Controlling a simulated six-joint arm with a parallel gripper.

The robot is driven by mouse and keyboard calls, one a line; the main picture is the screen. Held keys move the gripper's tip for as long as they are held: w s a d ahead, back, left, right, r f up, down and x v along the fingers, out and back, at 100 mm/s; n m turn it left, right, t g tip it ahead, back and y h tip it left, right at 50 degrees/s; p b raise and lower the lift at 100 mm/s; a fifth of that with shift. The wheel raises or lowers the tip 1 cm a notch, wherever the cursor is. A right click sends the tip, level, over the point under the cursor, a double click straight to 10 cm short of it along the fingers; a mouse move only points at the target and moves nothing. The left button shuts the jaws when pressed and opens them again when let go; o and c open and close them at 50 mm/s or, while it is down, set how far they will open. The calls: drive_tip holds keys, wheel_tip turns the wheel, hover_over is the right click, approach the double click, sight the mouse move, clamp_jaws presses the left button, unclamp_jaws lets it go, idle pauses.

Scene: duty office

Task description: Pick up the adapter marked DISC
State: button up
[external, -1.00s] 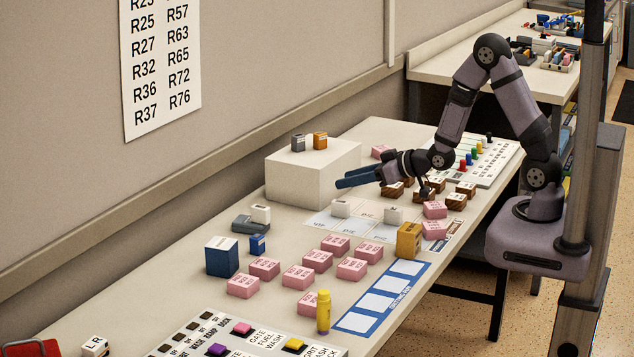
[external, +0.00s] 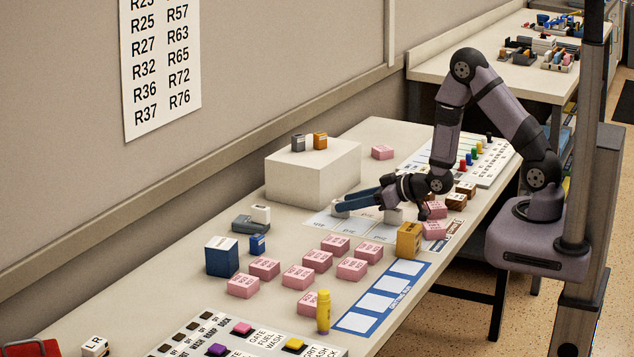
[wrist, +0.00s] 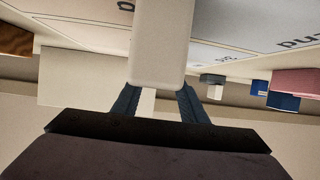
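No lettering reads DISC at this size, so I cannot tell which piece is the DISC adapter. My gripper (external: 342,199) is low over the lettered pale mat (external: 322,221), its two blue fingers pointing left. A white block (external: 341,212) is at the fingertips, partly covered by them. Several pink lettered blocks (external: 317,260) lie in front.
A white box (external: 300,182) stands behind the fingers with a grey and an orange block on top. An ochre block (external: 408,240) and pink blocks (external: 433,229) are close to my wrist. Brown blocks (external: 456,201) are to the right. A blue-framed strip (external: 380,301) is empty.

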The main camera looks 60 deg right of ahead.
drive_tip(key=shift+p+x, duration=0.55)
drive_tip(key=shift+x, duration=1.05)
drive_tip(key=shift+f, duration=0.15)
clamp_jaws()
drive_tip(key=shift+r, duration=5.05)
